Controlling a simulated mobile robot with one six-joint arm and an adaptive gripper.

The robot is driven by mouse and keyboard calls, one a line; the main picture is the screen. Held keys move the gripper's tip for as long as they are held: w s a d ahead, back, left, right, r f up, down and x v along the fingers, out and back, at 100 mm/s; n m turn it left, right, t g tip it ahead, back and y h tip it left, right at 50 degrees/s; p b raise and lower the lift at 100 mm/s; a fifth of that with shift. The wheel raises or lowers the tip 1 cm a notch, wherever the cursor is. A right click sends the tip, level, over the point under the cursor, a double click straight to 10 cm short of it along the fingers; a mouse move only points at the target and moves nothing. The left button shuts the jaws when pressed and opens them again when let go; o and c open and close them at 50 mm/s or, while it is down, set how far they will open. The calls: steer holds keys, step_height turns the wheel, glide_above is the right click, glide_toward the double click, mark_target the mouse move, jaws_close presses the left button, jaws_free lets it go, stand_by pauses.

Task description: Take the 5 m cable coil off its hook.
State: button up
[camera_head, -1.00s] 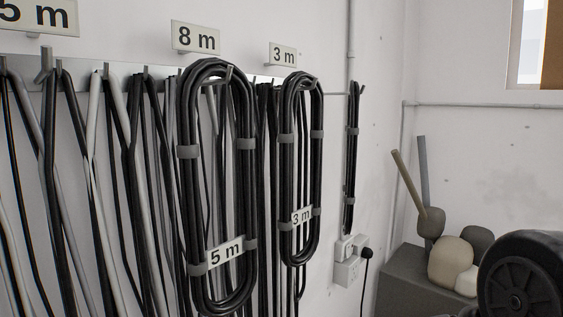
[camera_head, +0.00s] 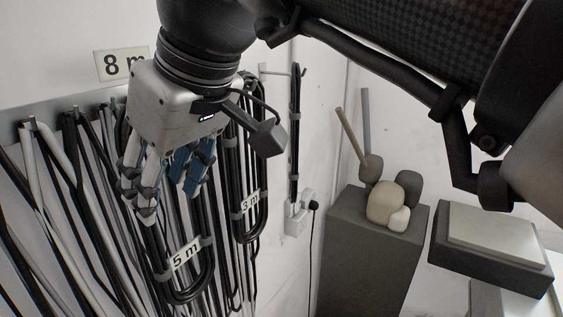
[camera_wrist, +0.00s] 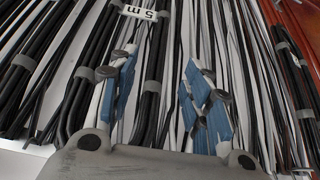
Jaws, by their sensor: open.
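The 5 m coil (camera_head: 205,285) is a black cable loop with grey bands and a white "5 m" label (camera_head: 186,255). It hangs on the wall rail; its top and hook are hidden behind my gripper. My gripper (camera_head: 168,198) is open in front of the coil's upper part, fingers pointing down. In the wrist view, my gripper (camera_wrist: 160,60) has one banded strand bundle of the coil (camera_wrist: 152,85) between its blue-padded fingers. The other side of the loop (camera_wrist: 88,72) lies outside the left finger. I cannot tell whether the fingers touch the cable.
The 3 m coil (camera_head: 251,220) hangs close on the right. Loose black and white cables (camera_head: 60,190) crowd the rail (camera_head: 60,108) on the left. A thin coil (camera_head: 295,130) and a wall socket (camera_head: 296,222) are further right. A grey pedestal (camera_head: 375,255) stands beyond.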

steer(key=w+a+f+p, duration=0.1)
steer(key=w+a, duration=0.2)
steer(key=a, duration=0.3)
steer(key=shift+p, duration=0.4)
steer(key=shift+w+a, duration=0.2)
steer(key=shift+a, duration=0.05)
steer(key=c, duration=0.4)
jaws_close()
